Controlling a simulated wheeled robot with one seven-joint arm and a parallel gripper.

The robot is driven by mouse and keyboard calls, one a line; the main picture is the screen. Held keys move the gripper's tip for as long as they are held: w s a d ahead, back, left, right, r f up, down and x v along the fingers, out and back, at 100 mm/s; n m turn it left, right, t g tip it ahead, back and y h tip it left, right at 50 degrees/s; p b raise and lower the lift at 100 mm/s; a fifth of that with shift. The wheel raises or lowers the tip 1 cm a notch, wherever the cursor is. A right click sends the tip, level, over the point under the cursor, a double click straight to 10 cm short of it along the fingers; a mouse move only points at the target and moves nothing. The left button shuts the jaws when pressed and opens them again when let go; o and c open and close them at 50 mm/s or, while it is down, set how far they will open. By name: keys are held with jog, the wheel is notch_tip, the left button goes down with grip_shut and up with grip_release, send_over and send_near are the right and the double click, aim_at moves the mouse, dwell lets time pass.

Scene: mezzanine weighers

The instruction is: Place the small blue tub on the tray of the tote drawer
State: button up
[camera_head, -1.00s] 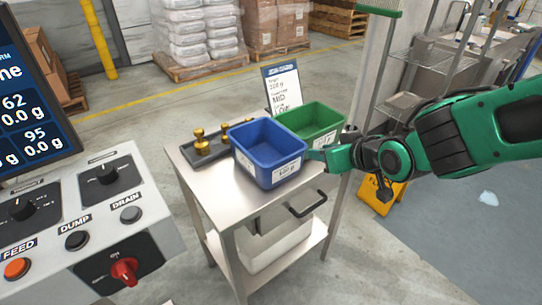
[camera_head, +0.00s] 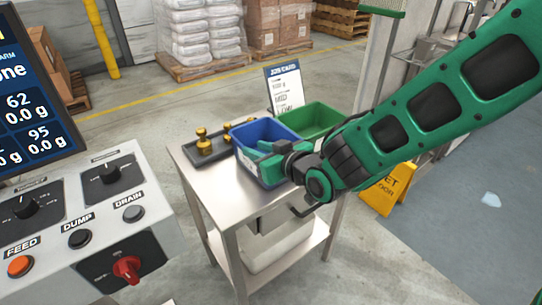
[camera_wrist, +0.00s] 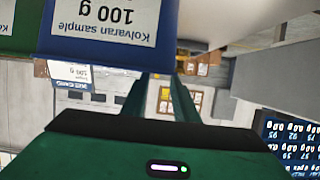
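The small blue tub (camera_head: 253,131) stands on the steel table beside a green tub (camera_head: 319,117). In the wrist view the blue tub (camera_wrist: 88,45) fills the upper left, its white label reading "Kolvaran sample 100 g" upside down. My gripper (camera_head: 262,152) is in front of the tub in the head view and hides part of its front. In the wrist view my gripper (camera_wrist: 160,78) shows two fingers with a gap between them and nothing held. I cannot tell whether they touch the tub. Under the tabletop is a drawer with a black handle (camera_head: 301,210), partly hidden by my arm.
A dark tray with brass weights (camera_head: 204,144) lies at the table's back left. A job card (camera_head: 284,88) stands behind the tubs. A control panel (camera_head: 75,215) is at the left. A yellow floor sign (camera_head: 391,193) stands at the right. The table's front left is bare.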

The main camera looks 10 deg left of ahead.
jog(key=x, duration=0.4)
jog(key=shift+s+a+f, duration=0.25)
jog(key=shift+f, duration=0.15)
jog(key=shift+w+a+f, duration=0.1)
jog(key=shift+w+a, duration=0.15)
grip_shut()
dwell(0.9)
